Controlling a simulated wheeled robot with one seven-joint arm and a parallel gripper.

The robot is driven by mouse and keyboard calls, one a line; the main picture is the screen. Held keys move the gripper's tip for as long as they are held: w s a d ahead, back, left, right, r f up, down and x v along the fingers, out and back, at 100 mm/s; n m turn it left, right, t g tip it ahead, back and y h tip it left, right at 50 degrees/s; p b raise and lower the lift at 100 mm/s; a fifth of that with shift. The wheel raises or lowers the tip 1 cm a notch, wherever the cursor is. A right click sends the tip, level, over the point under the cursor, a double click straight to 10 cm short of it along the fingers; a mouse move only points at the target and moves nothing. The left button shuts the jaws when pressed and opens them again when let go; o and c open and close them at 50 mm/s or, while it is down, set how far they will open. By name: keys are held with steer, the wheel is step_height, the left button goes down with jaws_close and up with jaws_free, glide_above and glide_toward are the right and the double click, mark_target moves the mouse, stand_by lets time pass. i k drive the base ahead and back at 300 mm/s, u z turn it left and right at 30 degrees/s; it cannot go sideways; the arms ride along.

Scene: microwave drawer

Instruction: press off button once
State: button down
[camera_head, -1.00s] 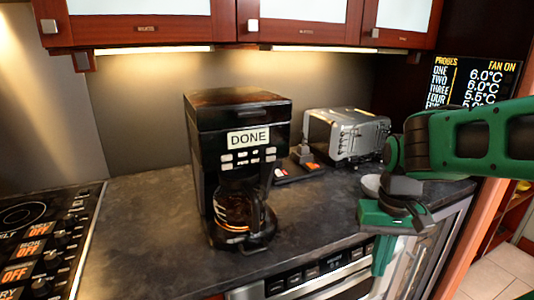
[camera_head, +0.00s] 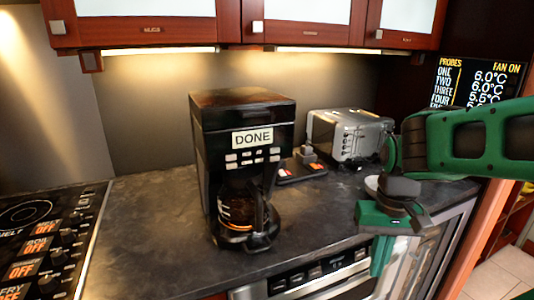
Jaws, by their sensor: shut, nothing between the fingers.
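A microwave drawer (camera_head: 330,284) with a steel front is set under the front edge of the counter. Its dark control strip (camera_head: 318,271) carries several small buttons, whose labels are too small to read, so I cannot tell which is the off button. My green gripper (camera_head: 379,272) points down in front of the counter edge, by the right end of the strip. It is shut and empty. It covers part of the drawer front, and I cannot tell whether it touches it. The drawer's lower part is out of the picture.
A black coffee maker (camera_head: 243,125) with "DONE" on its display and a glass jug stands mid-counter. A steel toaster (camera_head: 348,136) is at the back right. A cooktop (camera_head: 42,235) with "OFF" displays lies at left. Wall cabinets (camera_head: 311,17) hang above.

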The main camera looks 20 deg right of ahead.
mark_target(275, 150)
steer(key=u, duration=0.85)
steer(key=k, duration=1.95)
steer(key=z, duration=0.85)
steer(key=i, duration=1)
steer(key=u, duration=0.05)
